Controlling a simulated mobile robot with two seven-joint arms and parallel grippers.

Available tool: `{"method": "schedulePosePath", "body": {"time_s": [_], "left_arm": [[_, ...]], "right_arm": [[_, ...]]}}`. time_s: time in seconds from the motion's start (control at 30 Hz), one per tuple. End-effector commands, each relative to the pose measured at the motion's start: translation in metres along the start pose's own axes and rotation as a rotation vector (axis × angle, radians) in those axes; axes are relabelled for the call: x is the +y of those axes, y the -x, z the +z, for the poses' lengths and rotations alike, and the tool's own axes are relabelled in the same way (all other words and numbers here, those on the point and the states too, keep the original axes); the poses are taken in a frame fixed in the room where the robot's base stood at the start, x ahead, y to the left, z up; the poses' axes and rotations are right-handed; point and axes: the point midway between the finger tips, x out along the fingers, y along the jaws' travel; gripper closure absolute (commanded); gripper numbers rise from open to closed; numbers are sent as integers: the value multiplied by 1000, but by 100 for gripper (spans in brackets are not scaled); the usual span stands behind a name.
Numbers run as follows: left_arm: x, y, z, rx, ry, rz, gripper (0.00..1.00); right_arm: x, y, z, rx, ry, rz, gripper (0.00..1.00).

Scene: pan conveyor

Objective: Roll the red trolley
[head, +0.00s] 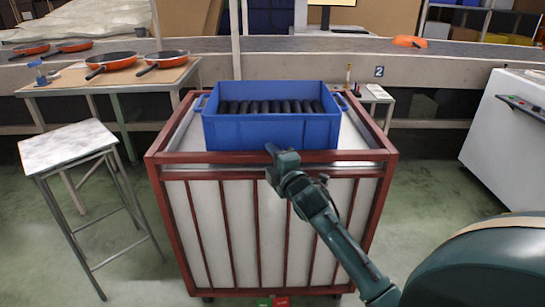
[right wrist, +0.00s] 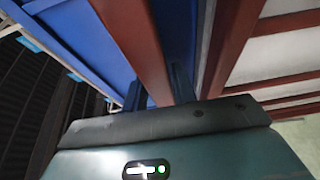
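The red trolley (head: 347,170) stands in front of me in the head view, a red frame with pale panels between its bars. A blue crate (head: 262,134) with several dark cylindrical items sits on its top. My right gripper (head: 277,158) is at the trolley's near top rail, just in front of the crate. In the right wrist view, a red rail (right wrist: 135,45) passes between the two fingers (right wrist: 157,92). They appear close against both sides of it, shut on the rail. The fingertips are partly hidden. My left gripper is not in view.
A stool (head: 68,147) stands left of the trolley. Behind it, a table (head: 75,86) holds orange pans (head: 112,60). A small side table (head: 370,93) is behind the trolley's right side. A white cabinet (head: 505,135) stands at right. Green floor (head: 440,180) is free between trolley and cabinet.

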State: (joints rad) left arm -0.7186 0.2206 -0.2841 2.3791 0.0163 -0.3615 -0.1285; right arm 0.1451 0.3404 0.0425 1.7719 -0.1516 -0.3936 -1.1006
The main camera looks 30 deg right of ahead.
Motion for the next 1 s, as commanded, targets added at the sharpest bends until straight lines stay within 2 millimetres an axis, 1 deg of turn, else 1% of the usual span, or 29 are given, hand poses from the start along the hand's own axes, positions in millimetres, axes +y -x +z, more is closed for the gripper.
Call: {"method": "schedulePosePath", "body": {"time_s": [0.03, 0.3, 0.33, 0.63, 0.77, 0.87, 1.0], "left_arm": [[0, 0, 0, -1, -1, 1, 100], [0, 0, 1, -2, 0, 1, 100], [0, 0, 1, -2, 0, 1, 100], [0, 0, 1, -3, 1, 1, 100], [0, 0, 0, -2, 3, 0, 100], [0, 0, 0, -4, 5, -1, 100], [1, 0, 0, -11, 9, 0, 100]], "right_arm": [[0, 0, 0, 0, 0, 0, 77], [0, 0, 0, 0, 0, 0, 99], [0, 0, 0, 0, 0, 0, 100], [0, 0, 0, 0, 0, 0, 100], [0, -4, 2, -1, 0, 0, 100], [1, -11, 5, -2, 1, 1, 100], [3, -28, 13, -4, 2, 2, 100]]}}
